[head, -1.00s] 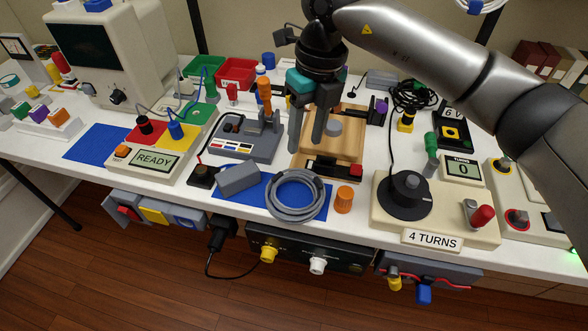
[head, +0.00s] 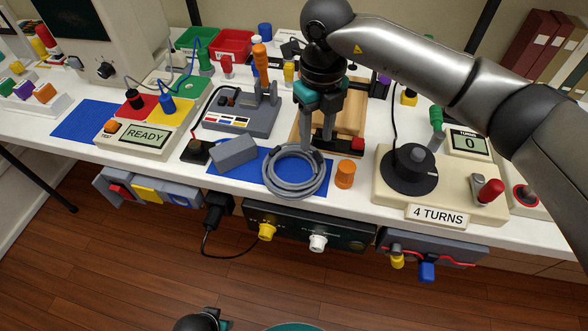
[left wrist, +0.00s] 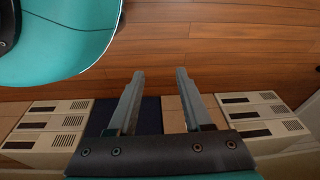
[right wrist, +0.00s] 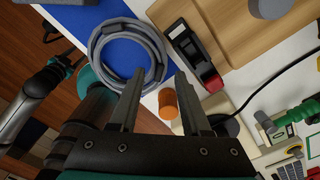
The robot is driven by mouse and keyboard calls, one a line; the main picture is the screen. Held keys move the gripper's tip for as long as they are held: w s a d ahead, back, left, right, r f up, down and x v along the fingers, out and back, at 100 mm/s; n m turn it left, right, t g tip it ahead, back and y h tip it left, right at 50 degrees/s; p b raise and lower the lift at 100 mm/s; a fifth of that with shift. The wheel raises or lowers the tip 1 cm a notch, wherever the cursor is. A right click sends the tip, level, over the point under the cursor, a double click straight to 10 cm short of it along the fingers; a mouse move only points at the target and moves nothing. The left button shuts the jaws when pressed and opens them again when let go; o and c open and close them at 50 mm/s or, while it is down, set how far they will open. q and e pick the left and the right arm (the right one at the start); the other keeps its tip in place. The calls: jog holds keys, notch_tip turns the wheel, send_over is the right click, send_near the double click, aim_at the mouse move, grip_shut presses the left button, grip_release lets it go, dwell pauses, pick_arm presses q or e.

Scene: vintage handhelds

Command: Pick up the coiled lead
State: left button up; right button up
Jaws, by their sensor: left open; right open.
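The coiled lead (head: 292,193) is a grey ring of cable lying flat on a blue mat (head: 245,181) near the table's front edge. It also shows in the right wrist view (right wrist: 97,42), left of and beyond the fingertips. My right gripper (head: 317,148) is open and empty, pointing down by the coil's far right side in the head view. I cannot tell how high above it the fingers are. My left gripper (left wrist: 160,73) is open and empty over the wooden floor, away from the table.
An orange knob-like cylinder (head: 345,174) stands just right of the coil. A grey block (head: 234,153) lies to its left. Behind are a wooden board (head: 349,119) and a grey console (head: 232,121). A beige crank box (head: 447,190) stands at right.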

aim_at(316, 154)
jog(key=shift+s+d+f+b, duration=0.15)
jog(key=shift+f+b, duration=0.65)
jog(key=shift+f, duration=1.9)
pick_arm(q)
jog(key=r, duration=0.1)
jog(key=w+d+r, duration=0.1)
jog(key=w+r, duration=0.1)
jog(key=r, duration=0.1)
jog(key=shift+d, duration=0.4)
pick_arm(e)
grip_shut()
jog(key=shift+r, duration=0.1)
